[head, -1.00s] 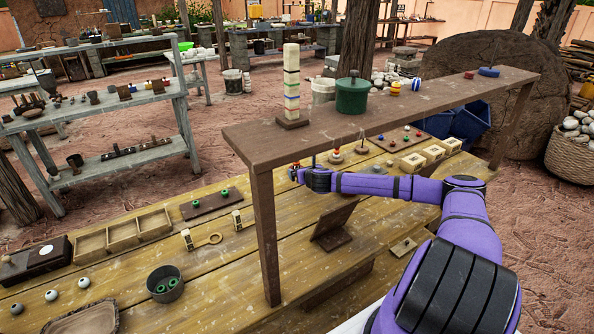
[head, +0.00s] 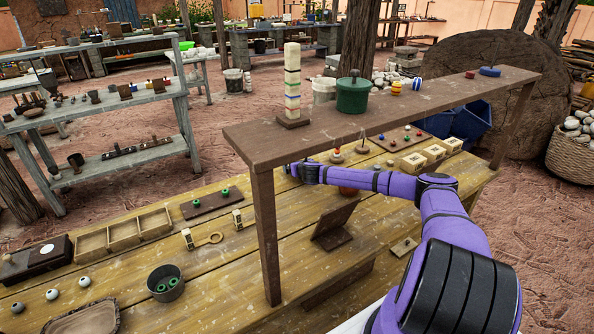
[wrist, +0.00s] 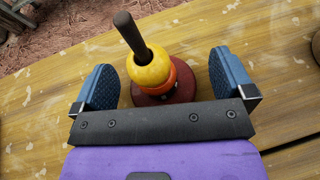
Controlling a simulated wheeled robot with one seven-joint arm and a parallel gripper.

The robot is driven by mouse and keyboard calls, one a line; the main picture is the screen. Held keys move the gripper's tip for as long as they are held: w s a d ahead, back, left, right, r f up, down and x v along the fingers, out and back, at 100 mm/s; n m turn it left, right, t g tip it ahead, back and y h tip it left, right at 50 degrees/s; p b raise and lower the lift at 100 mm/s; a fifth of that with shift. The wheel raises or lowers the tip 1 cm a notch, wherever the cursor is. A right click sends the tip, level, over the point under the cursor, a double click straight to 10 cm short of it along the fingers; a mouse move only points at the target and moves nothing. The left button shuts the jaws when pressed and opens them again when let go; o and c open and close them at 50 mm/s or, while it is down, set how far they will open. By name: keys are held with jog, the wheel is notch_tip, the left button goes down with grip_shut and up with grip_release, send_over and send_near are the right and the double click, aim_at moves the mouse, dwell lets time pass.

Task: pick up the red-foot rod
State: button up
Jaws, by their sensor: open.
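The red-foot rod stands between my fingers in the wrist view. Its dark rod (wrist: 130,35) rises through a yellow bead (wrist: 148,67) and an orange bead (wrist: 170,80) above a dark red round foot (wrist: 155,97). My gripper (wrist: 165,80) is open, with one blue finger pad on each side and a gap visible on both sides of the beads. The near part of the foot is hidden by the gripper's black bar. In the head view my gripper (head: 290,171) is low over the table, under the shelf; I cannot make out the rod there.
The brown shelf (head: 420,105) spans above my arm, its front post (head: 265,240) close by. It carries a tall block stack (head: 292,80) and a green pot (head: 353,95). Another rod stand (head: 337,157) is behind my wrist. A tilted board (head: 335,220) stands nearer.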

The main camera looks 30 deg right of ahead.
grip_shut()
dwell(0.3)
